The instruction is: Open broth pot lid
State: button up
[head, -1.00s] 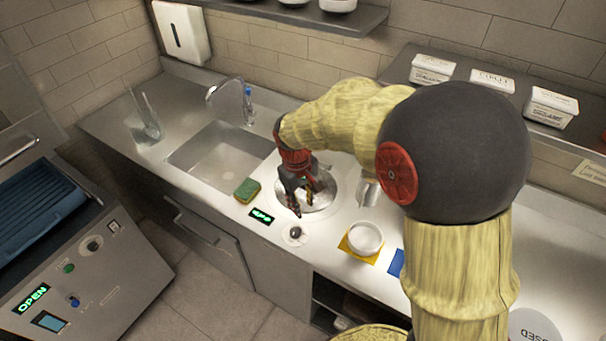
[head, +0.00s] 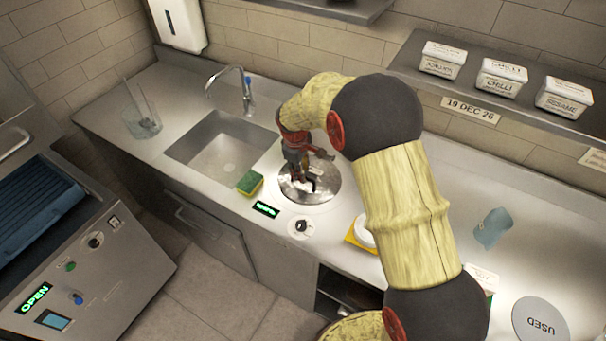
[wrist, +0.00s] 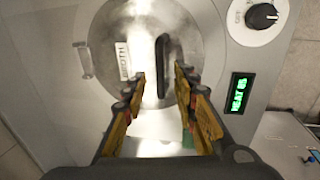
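The round metal lid (head: 325,190) lies flat on the broth pot, which is set into the counter right of the sink. In the wrist view the lid (wrist: 110,35) carries a "BROTH" label (wrist: 124,61) and an upright dark bar handle (wrist: 162,65). My gripper (head: 303,180) points down over the lid. In the wrist view my gripper (wrist: 160,82) is open, its two fingers apart on either side of the handle's near end. I cannot tell how far the fingertips are above the lid. Nothing is held.
A heat knob (head: 301,226) and a green display (head: 266,209) sit at the counter's front by the pot. A green-yellow sponge (head: 250,183) lies beside the sink (head: 220,150). A white bowl (head: 365,231) is partly hidden by my arm. Labelled tubs (head: 501,77) stand on the shelf.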

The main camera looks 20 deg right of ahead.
jog(key=shift+w+d+f, duration=0.15)
jog(key=shift+f, duration=0.9)
jog(key=shift+c, duration=1.2)
grip_shut()
